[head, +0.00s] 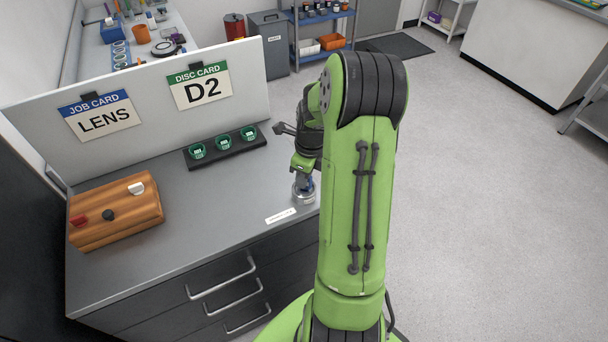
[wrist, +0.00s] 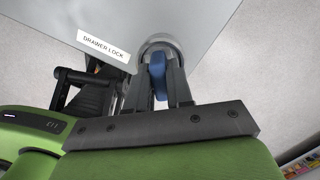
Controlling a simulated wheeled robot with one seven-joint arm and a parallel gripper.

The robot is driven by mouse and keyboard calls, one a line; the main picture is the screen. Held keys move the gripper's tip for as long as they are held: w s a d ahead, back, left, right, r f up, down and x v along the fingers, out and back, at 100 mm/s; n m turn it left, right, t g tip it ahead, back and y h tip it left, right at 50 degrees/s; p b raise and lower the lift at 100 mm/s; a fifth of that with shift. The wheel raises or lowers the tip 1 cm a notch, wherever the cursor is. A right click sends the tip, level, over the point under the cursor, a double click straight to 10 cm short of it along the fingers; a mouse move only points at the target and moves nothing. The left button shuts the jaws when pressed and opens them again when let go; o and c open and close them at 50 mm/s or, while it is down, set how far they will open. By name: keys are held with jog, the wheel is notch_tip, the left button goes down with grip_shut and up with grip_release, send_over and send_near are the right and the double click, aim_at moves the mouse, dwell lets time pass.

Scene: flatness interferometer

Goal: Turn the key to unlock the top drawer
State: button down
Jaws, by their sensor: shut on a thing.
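A blue key (wrist: 158,76) sits in a round silver lock (wrist: 163,45) near the right end of the grey counter, beside a label reading "DRAWER LOCK" (wrist: 103,44). In the wrist view, my gripper (wrist: 158,82) is shut on the key, one finger on each side of it. In the head view, my gripper (head: 304,180) is over the lock (head: 303,196), and my arm hides part of the counter's right end. The top drawer (head: 215,277) is under the counter, its front flush with the cabinet as far as I can see.
A wooden block with several knobs (head: 115,212) stands at the counter's left. A black tray with green discs (head: 226,147) lies at the back, before a white panel with the job card (head: 100,115) and disc card (head: 199,85). Floor to the right is clear.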

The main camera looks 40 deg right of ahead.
jog(key=m, duration=0.3)
jog(key=shift+m+h, duration=0.3)
jog(key=shift+m, duration=0.6)
jog(key=m, duration=0.3)
jog(key=shift+m+h, duration=0.3)
jog(key=shift+m, duration=0.1)
jog(key=c, duration=0.9)
grip_release()
jog(key=r, duration=0.5)
jog(key=s+r+p, duration=0.1)
jog(key=r, duration=0.4)
jog(key=r+p, duration=0.1)
jog(key=r, duration=0.4)
jog(key=shift+s+a+r, duration=0.35)
jog(key=shift+s, duration=0.05)
